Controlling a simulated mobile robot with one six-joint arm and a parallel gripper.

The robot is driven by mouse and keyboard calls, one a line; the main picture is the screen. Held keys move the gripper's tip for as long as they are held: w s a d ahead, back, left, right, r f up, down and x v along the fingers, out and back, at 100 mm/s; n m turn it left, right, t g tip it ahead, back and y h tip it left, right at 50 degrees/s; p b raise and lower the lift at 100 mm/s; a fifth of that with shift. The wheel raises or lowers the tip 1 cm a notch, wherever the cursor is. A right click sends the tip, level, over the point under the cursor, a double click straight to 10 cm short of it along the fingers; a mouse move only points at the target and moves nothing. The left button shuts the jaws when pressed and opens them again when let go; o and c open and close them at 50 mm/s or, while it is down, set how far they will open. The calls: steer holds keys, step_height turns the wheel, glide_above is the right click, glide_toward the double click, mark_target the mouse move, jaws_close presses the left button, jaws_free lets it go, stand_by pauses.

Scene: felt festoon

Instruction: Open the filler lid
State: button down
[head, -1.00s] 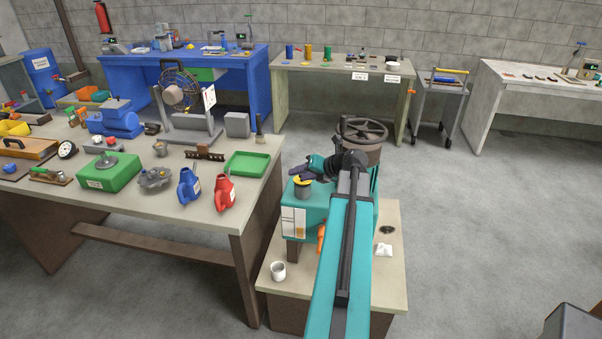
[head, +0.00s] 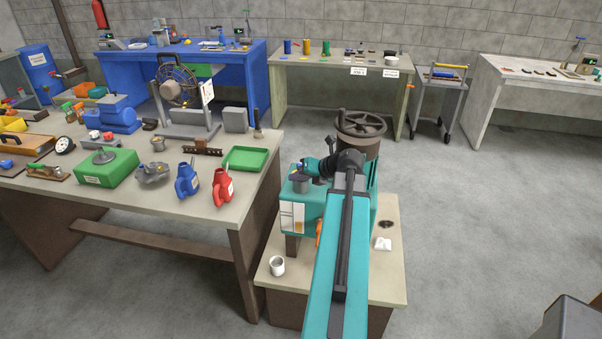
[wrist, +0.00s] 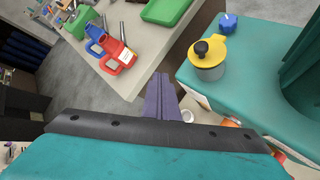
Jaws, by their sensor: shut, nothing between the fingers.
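The yellow filler lid (wrist: 222,46) with its black knob (wrist: 202,47) shows in the wrist view on top of a grey filler neck (wrist: 209,73). The neck stands on the teal machine housing (wrist: 245,90). In the head view the neck (head: 301,186) is seen on the same housing (head: 290,216), with the lid largely hidden behind my gripper (head: 306,171). In the wrist view my gripper (wrist: 161,79) is shut and empty, to the left of the neck and apart from it in the picture.
A blue cap (wrist: 228,22) sits on the housing beyond the lid. A dark handwheel (head: 361,125) rises behind my arm. A white cup (head: 277,266) stands on the machine's stand. The workbench at left holds red (head: 223,187) and blue (head: 187,181) jugs.

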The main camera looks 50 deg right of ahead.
steer(key=w+a+f+n+g+y+b, duration=0.1)
steer(key=w+a+f+n+g+y, duration=0.3)
steer(key=a+f+n, duration=0.95)
steer(key=s+a+f+n+g+b, duration=0.3)
steer(key=a+f+n, duration=0.5)
steer(key=a+f, duration=1.15)
steer(key=s+a+f+n+g+h, duration=0.2)
steer(key=s+a+f+n+g, duration=0.2)
steer(key=s+a+f+n, duration=0.4)
steer(key=s+a+f+n+g+h+b, duration=0.1)
steer(key=s+a+f+n+g, duration=0.4)
steer(key=s+a+f+n, duration=0.4)
steer(key=s+a+n, duration=0.1)
steer(key=s+n, duration=0.5)
steer(key=shift+a+f+h+b, duration=0.15)
steer(key=shift+f+h+b, duration=0.15)
steer(key=shift+h, duration=0.1)
